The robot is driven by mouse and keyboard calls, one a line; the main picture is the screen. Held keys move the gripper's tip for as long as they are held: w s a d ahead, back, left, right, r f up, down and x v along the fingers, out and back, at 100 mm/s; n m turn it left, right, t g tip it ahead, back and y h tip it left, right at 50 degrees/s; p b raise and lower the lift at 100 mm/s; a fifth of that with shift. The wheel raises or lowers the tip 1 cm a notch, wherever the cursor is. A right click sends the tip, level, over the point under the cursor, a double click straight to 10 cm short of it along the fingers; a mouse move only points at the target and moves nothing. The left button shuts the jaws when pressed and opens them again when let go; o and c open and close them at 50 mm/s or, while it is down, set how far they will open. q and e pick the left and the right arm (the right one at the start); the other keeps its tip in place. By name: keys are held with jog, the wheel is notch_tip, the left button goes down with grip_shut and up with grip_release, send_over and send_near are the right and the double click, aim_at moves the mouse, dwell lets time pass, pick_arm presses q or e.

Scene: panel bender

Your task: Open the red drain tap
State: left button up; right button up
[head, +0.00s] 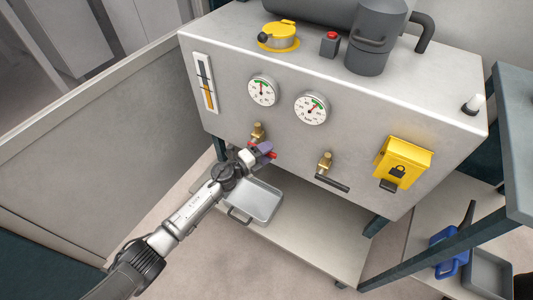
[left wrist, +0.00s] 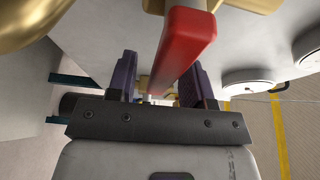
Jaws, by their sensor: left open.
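The red drain tap handle (head: 275,156) sits below a brass valve body (head: 258,131) on the front of the grey cabinet, mostly hidden behind my left gripper in the head view. In the left wrist view the red handle (left wrist: 186,45) comes down from the top towards the gap between the fingers. My left gripper (left wrist: 157,82) is open, one dark purple finger on each side of the handle's lower end. I cannot tell whether either finger touches it. My left gripper (head: 258,151) also shows at the tap in the head view. My right gripper is not in view.
A metal tray (head: 258,200) lies on the shelf below the tap. A second brass valve (head: 325,161) with a black lever (head: 332,183) is to the right, then a yellow lock box (head: 402,160). Two gauges (head: 263,90) (head: 311,108) are above.

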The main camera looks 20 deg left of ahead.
pick_arm(q)
jog(key=shift+c, duration=0.3)
grip_shut()
dwell(0.4)
